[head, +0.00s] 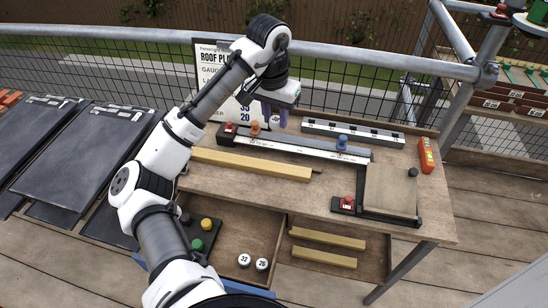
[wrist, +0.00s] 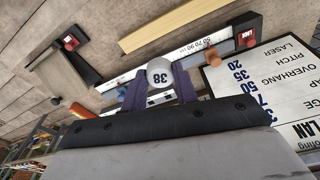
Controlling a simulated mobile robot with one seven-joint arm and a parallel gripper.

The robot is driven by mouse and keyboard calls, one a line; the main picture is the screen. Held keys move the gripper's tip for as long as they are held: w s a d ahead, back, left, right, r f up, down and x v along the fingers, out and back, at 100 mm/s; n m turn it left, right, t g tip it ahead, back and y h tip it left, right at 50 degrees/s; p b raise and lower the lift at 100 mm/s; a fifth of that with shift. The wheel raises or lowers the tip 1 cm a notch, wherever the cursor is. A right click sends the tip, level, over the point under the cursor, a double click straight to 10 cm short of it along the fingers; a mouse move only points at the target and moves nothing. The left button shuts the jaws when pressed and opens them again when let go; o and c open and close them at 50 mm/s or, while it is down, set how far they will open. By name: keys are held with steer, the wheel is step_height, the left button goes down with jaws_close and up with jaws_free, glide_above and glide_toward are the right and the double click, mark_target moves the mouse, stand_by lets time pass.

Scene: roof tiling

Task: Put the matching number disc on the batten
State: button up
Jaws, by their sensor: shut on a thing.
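My gripper (head: 275,112) is over the workbench, near the back left, in front of the roof plan sign (head: 215,62). In the wrist view, the purple fingers of my gripper (wrist: 160,90) are shut on a white disc (wrist: 160,72) marked 38. A pale yellow wooden batten (head: 250,165) lies on the bench in front of my gripper; it also shows in the wrist view (wrist: 175,25). Two more white discs, marked 32 (head: 244,260) and 26 (head: 262,264), lie in the open drawer. The held disc is hard to make out in the head view.
A long gauge rail (head: 290,147) with orange and blue sliders lies behind the batten. A second rail (head: 352,132) lies farther back. A square tile (head: 390,190) in a dark frame is at right. The open drawer (head: 235,225) also holds coloured knobs. Dark slates (head: 85,160) lie left.

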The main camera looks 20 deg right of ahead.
mark_target(276, 166)
step_height(276, 166, down, 16)
steer(key=shift+r+p, duration=0.25)
steer(key=shift+p, duration=0.8)
steer(key=shift+f, duration=0.15)
steer(key=o, duration=0.9)
steer(key=shift+o, duration=0.2)
